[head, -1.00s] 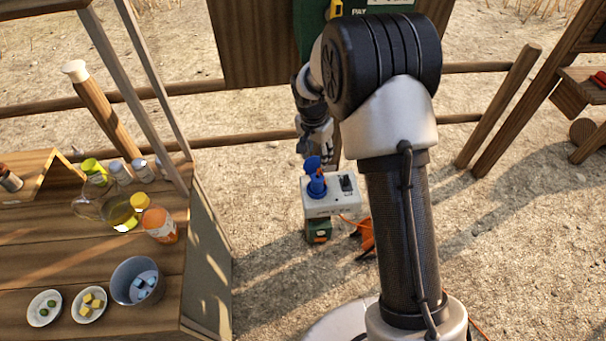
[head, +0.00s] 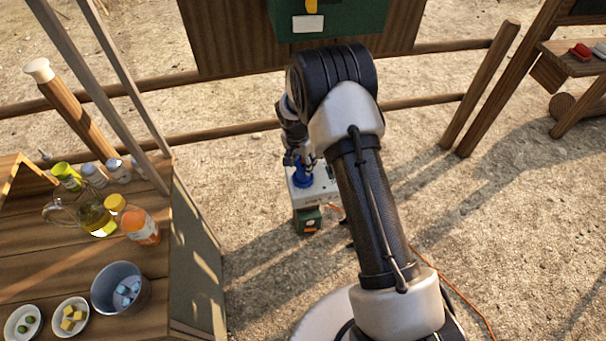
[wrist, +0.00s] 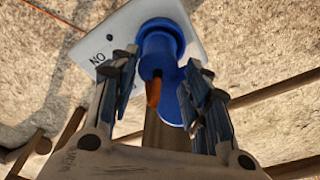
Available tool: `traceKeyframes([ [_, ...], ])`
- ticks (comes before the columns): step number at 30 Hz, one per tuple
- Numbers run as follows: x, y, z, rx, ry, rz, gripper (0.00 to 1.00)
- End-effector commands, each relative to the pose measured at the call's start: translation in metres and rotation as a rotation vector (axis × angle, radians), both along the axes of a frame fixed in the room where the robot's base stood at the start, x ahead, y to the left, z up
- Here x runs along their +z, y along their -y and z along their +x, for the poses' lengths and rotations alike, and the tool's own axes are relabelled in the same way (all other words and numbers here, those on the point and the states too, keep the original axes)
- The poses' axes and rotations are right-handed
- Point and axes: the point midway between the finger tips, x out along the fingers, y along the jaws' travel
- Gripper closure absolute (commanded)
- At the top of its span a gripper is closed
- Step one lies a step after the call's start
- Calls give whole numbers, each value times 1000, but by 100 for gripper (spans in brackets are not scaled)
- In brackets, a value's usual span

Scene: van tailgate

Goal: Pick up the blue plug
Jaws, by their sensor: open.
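The blue plug (head: 303,177) stands on a white box (head: 322,187) in the head view, partly hidden by my gripper and arm. In the wrist view the blue plug (wrist: 158,48) has a round collar, a blue flap and an orange-brown part. My gripper (wrist: 168,82) is open, with one finger on each side of the plug's lower part in the wrist picture. I cannot tell whether the fingers touch it. In the head view my gripper (head: 299,160) is at the top of the plug. The white box carries dark lettering reading "NO".
A wooden table (head: 60,262) at left holds a jug (head: 90,217), bottles, small bowls and a grey bucket (head: 120,287). A wooden rail fence (head: 225,133) runs behind the box. A dark green box (head: 308,220) sits under the white box. An orange cable (head: 458,293) lies on sandy ground at right.

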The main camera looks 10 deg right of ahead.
Motion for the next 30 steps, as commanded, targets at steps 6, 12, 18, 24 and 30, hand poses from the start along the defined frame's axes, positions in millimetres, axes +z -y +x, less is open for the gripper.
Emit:
traceKeyframes([
  [6, -23, 2, 0, 0, -1, 0, 57],
  [12, -51, 5, 2, 0, -1, 0, 57],
  [18, -51, 5, 3, 0, 0, 0, 57],
  [24, -51, 5, 3, 0, -1, 1, 67],
  [30, -51, 5, 2, 0, -1, 1, 81],
])
